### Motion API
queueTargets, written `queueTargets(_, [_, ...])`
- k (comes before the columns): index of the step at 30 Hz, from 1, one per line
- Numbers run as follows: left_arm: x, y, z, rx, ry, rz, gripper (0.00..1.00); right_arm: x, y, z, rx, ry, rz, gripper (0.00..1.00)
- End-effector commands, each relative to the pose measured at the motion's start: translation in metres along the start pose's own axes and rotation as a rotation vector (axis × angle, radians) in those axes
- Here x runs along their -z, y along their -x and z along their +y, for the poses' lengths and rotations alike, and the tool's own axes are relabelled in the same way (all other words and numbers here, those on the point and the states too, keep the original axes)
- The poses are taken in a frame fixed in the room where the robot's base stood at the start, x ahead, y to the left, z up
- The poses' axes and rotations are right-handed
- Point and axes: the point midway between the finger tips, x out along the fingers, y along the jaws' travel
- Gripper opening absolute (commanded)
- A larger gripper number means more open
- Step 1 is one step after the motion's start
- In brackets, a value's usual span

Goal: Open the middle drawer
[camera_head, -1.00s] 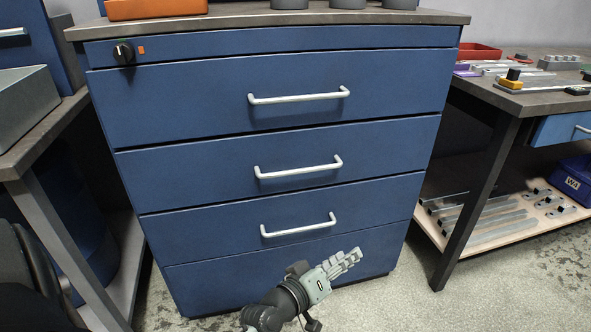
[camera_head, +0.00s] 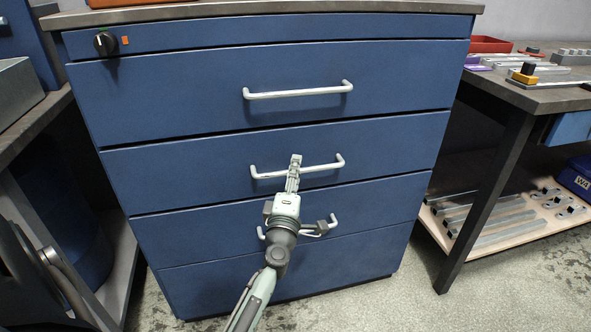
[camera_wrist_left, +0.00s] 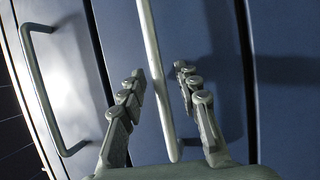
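The middle drawer (camera_head: 190,172) is a blue front in a blue cabinet, and it is shut. Its pale bar handle (camera_head: 325,166) runs across it. My left gripper (camera_head: 294,164) is at the middle of this handle, pointing up and away from me. In the left wrist view the handle bar (camera_wrist_left: 155,65) passes between the two fingers of my left gripper (camera_wrist_left: 159,70). The fingers stand apart on either side, with gaps to the bar. My right gripper is not in view.
The drawer above has its own handle (camera_head: 298,91). The lower handle (camera_head: 333,221) is partly hidden behind my left gripper. A black knob (camera_head: 105,43) sits on the cabinet's top strip. Workbenches stand at left and right (camera_head: 560,97). The floor in front is clear.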

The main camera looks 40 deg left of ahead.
Motion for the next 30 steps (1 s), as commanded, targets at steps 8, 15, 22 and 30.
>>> queueTargets(8, [-0.0003,-0.0039,-0.0004,0.001,-0.001,-0.001,0.33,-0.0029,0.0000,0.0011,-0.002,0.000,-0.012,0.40])
queueTargets(15, [-0.0004,-0.0036,-0.0003,0.000,-0.001,-0.001,0.08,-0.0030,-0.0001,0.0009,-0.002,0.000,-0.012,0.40])
queueTargets(22, [-0.0005,-0.0035,-0.0004,0.001,-0.001,-0.001,0.00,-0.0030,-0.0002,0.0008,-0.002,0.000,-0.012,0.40])
queueTargets(30, [-0.0006,-0.0034,-0.0004,0.001,-0.001,-0.002,0.00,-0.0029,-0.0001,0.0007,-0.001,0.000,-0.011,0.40])
